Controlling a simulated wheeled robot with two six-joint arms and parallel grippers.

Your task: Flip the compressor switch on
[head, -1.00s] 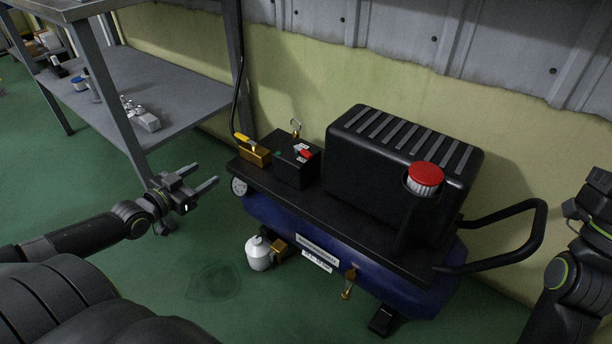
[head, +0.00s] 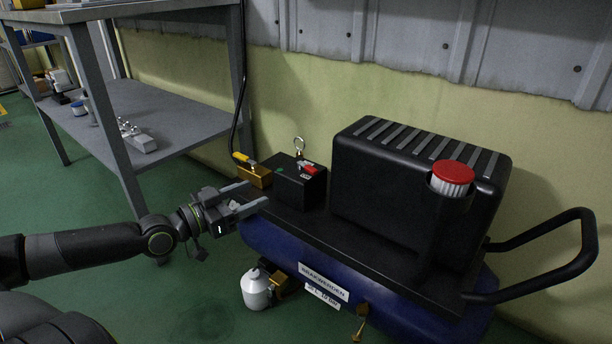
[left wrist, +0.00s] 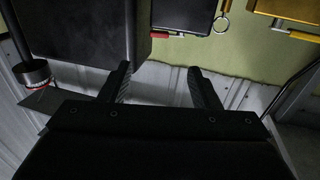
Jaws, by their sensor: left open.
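The compressor has a blue tank (head: 395,305) under a black top plate. A small black box (head: 297,190) on the plate's left part bears a red switch (head: 307,168), whose setting I cannot tell. The switch seems to show as a red strip (left wrist: 166,35) in the left wrist view. My left gripper (head: 257,195) is open and empty, just left of the black box and apart from the switch. Its two fingers (left wrist: 159,68) also show spread in the left wrist view. My right gripper is not in view.
A large black housing (head: 415,185) with a red cap (head: 453,175) stands right of the box. A brass block (head: 253,176) with a yellow lever and a black hose is at the left end. A grey shelf (head: 170,110) stands at the left, and a wall behind.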

